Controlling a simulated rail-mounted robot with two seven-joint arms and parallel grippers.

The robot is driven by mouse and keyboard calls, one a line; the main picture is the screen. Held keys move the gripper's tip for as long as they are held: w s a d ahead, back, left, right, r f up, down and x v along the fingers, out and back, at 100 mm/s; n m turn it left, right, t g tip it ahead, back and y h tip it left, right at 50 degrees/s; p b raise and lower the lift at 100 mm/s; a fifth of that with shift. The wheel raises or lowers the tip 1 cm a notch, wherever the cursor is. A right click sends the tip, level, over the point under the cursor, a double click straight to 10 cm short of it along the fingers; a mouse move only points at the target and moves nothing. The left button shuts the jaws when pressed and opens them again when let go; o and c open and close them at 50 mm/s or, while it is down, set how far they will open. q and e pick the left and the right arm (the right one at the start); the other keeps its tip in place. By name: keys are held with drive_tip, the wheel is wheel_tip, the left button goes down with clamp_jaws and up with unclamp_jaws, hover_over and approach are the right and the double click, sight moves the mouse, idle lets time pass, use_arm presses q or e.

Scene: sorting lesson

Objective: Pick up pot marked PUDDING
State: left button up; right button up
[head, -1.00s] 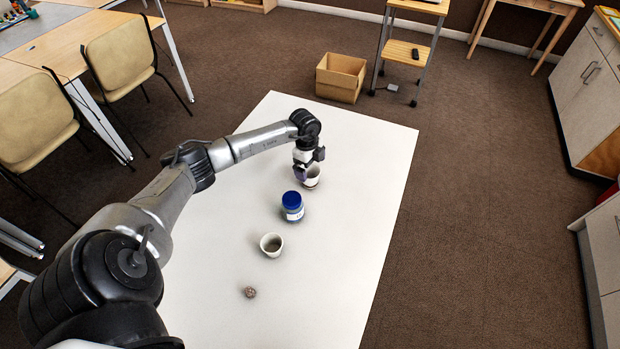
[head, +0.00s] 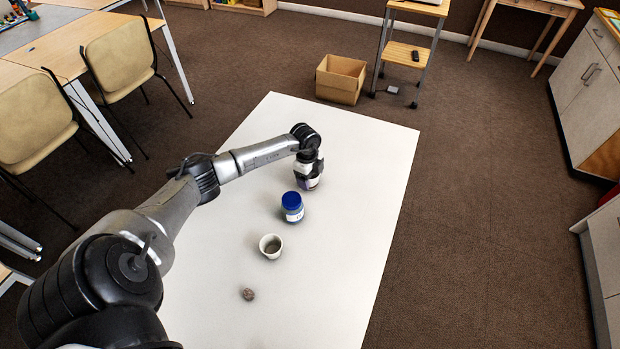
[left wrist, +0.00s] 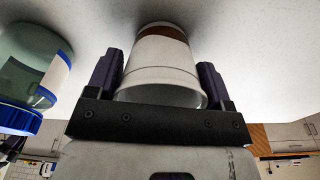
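My left gripper (head: 307,184) is low over the white table (head: 345,150), pointing down around a white pot. In the left wrist view the white pot (left wrist: 162,70) stands between the two dark fingers, with a brown band near its far end. The fingers of the gripper (left wrist: 160,62) are spread on either side of it, with narrow gaps beside its wall. In the head view the gripper mostly hides this pot. A second white pot (head: 271,246) stands open and upright nearer to me. I cannot read the word PUDDING on either pot. My right gripper is out of view.
A jar with a blue lid (head: 292,201) stands close to the gripper, between the two pots; it also shows in the left wrist view (left wrist: 38,65). A small brown round thing (head: 248,294) lies nearer. A cardboard box (head: 341,79) is on the floor beyond. The table's right side is clear.

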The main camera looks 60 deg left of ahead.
use_arm(q)
drive_tip(key=c, duration=0.4)
